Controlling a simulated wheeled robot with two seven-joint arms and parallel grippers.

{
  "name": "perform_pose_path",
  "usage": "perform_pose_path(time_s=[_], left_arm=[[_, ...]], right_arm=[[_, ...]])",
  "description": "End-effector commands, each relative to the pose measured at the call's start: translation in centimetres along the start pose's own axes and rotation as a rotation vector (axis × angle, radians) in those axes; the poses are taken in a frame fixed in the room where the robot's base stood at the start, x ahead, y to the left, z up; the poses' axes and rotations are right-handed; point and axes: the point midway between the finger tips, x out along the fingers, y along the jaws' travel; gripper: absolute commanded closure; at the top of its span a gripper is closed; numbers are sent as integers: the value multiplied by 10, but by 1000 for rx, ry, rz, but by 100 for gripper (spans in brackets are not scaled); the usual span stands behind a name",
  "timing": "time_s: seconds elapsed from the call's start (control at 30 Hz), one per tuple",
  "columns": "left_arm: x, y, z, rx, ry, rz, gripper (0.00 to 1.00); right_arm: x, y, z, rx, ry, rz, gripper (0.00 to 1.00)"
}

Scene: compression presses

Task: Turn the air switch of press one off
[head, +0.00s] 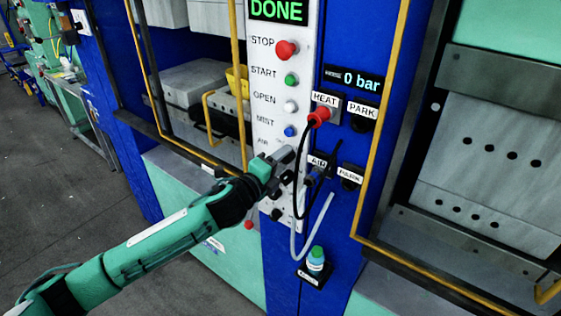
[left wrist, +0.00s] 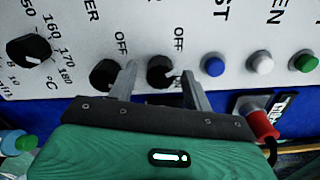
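The air switch (left wrist: 160,71) is a round black knob on the white control panel (left wrist: 60,65), with a white pointer mark and an "OFF" label beside it. In the left wrist view the pointer is turned away from "OFF". My left gripper (left wrist: 159,80) is open, with one finger on each side of this knob. Gaps seem to show between fingers and knob; contact cannot be made out. In the head view my left gripper (head: 286,160) is at the panel just below the "AIR" label and hides the knob. My right gripper is not in view.
The power knob (left wrist: 105,74) sits close beside one finger. The blue mist button (left wrist: 213,66) is on the other side. A red connector (head: 319,116) with a black hose hangs right of the panel. A bottle (head: 316,258) stands below. A display reads "0 bar" (head: 354,80).

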Motion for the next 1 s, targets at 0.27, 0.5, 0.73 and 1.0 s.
perform_pose_path(time_s=[0.27,0.5,0.73,1.0], left_arm=[[0,0,0,1,0,0,48],[-20,3,0,3,0,-1,48],[-65,4,0,3,-1,0,48],[-116,4,0,2,0,1,48]], right_arm=[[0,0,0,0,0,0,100],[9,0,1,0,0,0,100],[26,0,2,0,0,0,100],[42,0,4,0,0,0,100]])
